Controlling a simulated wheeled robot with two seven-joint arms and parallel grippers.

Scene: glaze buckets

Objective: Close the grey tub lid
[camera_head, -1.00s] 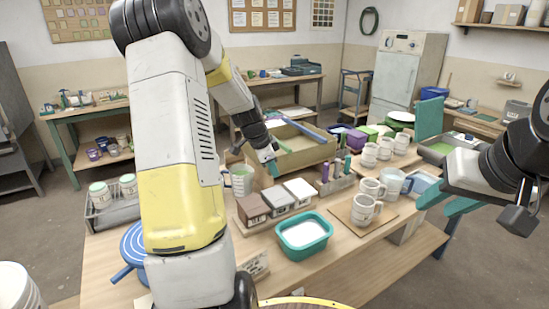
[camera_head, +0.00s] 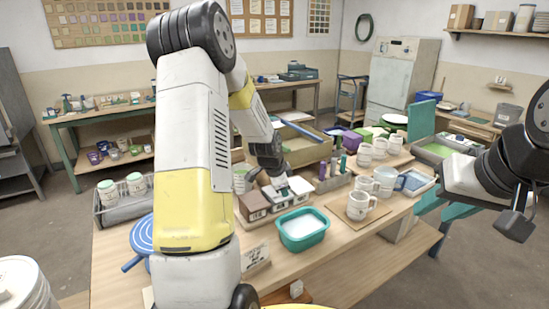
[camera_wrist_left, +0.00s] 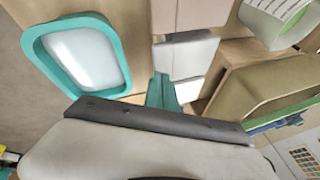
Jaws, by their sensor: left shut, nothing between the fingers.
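Small tubs stand in a row on the table. In the head view, a brown-topped tub (camera_head: 251,204) is at the left, the grey tub (camera_head: 276,200) in the middle and a white-topped tub (camera_head: 300,187) at the right. My left gripper (camera_head: 282,189) is shut and empty, low over the grey tub and partly hiding its lid. I cannot tell how far the lid is open, or whether the fingers touch it. In the left wrist view, the teal fingertips (camera_wrist_left: 163,92) are beside pale lid surfaces (camera_wrist_left: 186,56).
A teal tray (camera_head: 302,244) of white material stands just in front of the tubs. Purple bottles (camera_head: 334,166), a cardboard box (camera_head: 300,152) and several mugs (camera_head: 360,206) stand behind and to the right.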

